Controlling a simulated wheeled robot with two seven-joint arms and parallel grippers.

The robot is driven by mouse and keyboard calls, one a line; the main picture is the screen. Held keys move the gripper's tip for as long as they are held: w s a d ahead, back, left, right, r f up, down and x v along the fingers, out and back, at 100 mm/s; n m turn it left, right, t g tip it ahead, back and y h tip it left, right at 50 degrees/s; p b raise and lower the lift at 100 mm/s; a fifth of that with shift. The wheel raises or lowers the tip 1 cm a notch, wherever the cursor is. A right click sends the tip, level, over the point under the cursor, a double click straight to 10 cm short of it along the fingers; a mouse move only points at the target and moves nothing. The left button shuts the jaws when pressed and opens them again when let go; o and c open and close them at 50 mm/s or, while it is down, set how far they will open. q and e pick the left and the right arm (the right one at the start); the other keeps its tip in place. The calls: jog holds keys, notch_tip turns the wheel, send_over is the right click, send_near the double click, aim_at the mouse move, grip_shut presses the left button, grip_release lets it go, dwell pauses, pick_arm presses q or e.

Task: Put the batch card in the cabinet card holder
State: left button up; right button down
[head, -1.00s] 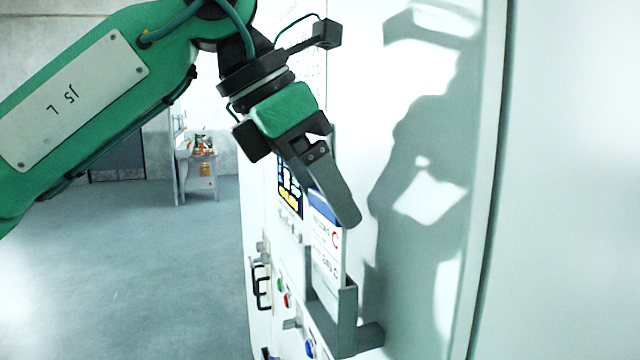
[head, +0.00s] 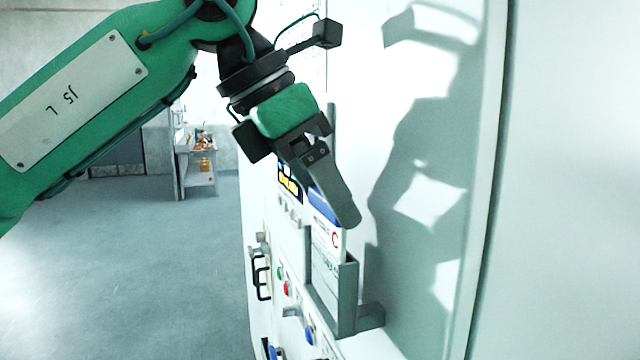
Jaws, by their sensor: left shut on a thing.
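The batch card (head: 327,236), white with a blue top band and a red mark, stands upright at the cabinet face. My left gripper (head: 338,215) comes in from the upper left, angled down, and is shut on the card's top edge. The grey card holder (head: 347,305) is fixed to the cabinet front. The card's lower part is inside the holder, between its side walls, and the holder's near wall partly hides it. Whether the card's bottom edge touches the holder's base cannot be seen. My right gripper is not in view.
The white cabinet (head: 425,300) fills the right side. Its front carries a dark handle (head: 262,278), coloured buttons and a dark display (head: 290,186) close to the holder. A small workbench (head: 196,165) stands far back; the floor at left is clear.

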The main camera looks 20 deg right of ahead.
pick_arm(q)
jog(key=o, duration=1.2)
jog(key=b+v, duration=0.2)
jog(key=v, duration=1.1)
jog(key=shift+a+r, duration=0.25)
jog(key=shift+r, duration=0.05)
